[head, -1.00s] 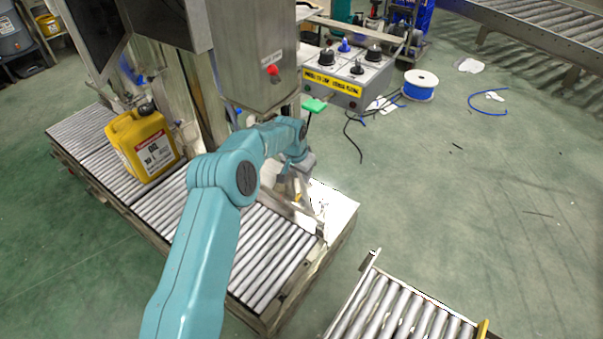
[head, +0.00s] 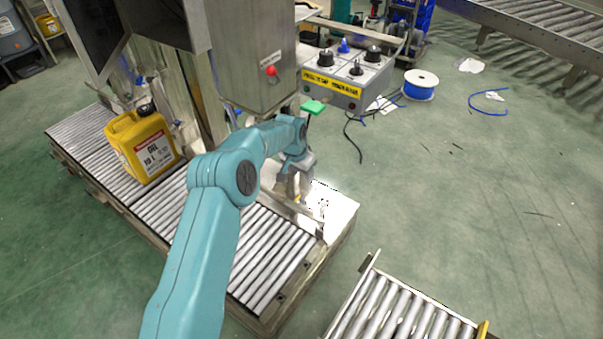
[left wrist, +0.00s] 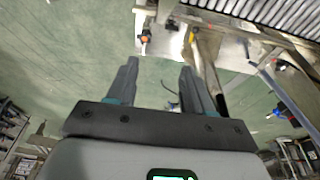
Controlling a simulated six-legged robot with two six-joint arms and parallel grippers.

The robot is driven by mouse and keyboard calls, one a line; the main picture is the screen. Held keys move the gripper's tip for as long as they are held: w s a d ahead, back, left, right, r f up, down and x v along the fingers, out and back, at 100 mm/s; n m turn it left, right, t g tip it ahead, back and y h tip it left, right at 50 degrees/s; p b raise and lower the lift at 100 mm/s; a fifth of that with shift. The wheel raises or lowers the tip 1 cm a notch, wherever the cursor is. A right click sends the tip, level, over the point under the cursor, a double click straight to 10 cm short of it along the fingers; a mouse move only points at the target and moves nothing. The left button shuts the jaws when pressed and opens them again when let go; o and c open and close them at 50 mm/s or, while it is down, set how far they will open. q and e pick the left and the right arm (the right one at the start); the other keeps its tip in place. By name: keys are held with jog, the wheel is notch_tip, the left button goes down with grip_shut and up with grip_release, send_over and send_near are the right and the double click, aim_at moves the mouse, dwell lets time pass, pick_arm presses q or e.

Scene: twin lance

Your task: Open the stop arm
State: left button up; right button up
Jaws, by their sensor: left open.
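The stop arm appears to be the metal bar (head: 303,219) lying slantwise across the end of the roller conveyor in the head view. My left gripper (head: 293,190) is just above the bar's far part, pointing down, and partly hidden by its own wrist. In the left wrist view the gripper (left wrist: 160,68) is open with nothing between its fingers. A metal bar (left wrist: 207,72) runs close beside the right finger there; contact cannot be told. A small upright piece with an orange mark (left wrist: 145,40) shows beyond the left fingertip. My right gripper is not in view.
A yellow oil jug (head: 142,146) stands upright on the rollers (head: 270,255). A steel cabinet with a red button (head: 270,71) rises behind my arm. A control box (head: 345,80) stands beyond. A second roller conveyor (head: 395,312) lies front right, with open floor between.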

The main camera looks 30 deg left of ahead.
pick_arm(q)
jog(key=v, duration=1.2)
jog(key=shift+b, duration=0.45)
jog(key=shift+s, duration=0.1)
